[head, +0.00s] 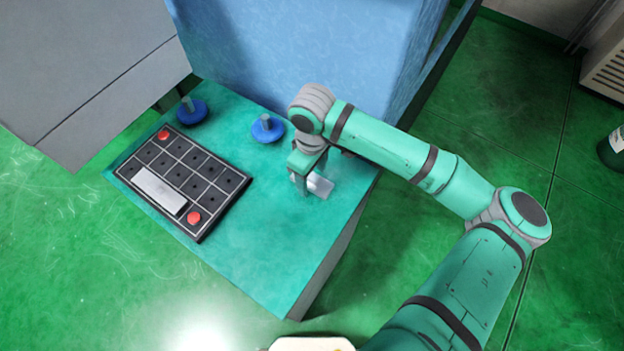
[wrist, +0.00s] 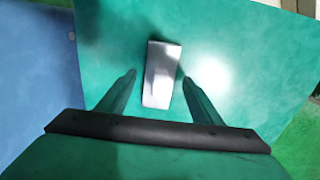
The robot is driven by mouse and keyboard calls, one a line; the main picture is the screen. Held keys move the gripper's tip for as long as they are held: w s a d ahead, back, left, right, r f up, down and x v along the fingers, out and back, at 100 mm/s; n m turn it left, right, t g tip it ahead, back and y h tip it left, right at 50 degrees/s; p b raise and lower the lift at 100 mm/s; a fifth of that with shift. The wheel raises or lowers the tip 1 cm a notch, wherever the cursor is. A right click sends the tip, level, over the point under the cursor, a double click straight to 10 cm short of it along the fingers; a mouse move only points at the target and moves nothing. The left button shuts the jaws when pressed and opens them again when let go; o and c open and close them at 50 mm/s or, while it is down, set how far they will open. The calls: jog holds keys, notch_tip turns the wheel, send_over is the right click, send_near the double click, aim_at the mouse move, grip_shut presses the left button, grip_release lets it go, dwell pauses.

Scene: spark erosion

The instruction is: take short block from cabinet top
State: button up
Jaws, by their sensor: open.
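The short block (wrist: 160,75) is a small silver-grey metal block lying on the teal cabinet top (wrist: 110,40). In the head view the block (head: 321,187) sits near the right part of the cabinet top (head: 270,215), partly hidden by my gripper (head: 309,182). In the wrist view my gripper (wrist: 157,78) is open, with one finger on each side of the block. Gaps show between the fingers and the block. Nothing is held. I cannot tell exactly how high the fingertips are above the surface.
A black gridded tray (head: 232,195) with two red round pieces (head: 194,217) and a light bar (head: 160,190) lies at the left. Two blue knobbed pieces (head: 267,128) stand at the back. A blue machine wall (head: 300,50) rises behind. The front of the top is clear.

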jog(key=shift+f, duration=0.25)
jog(key=c, duration=1.3)
jog(key=shift+r, duration=0.1)
jog(key=shift+c, duration=0.2)
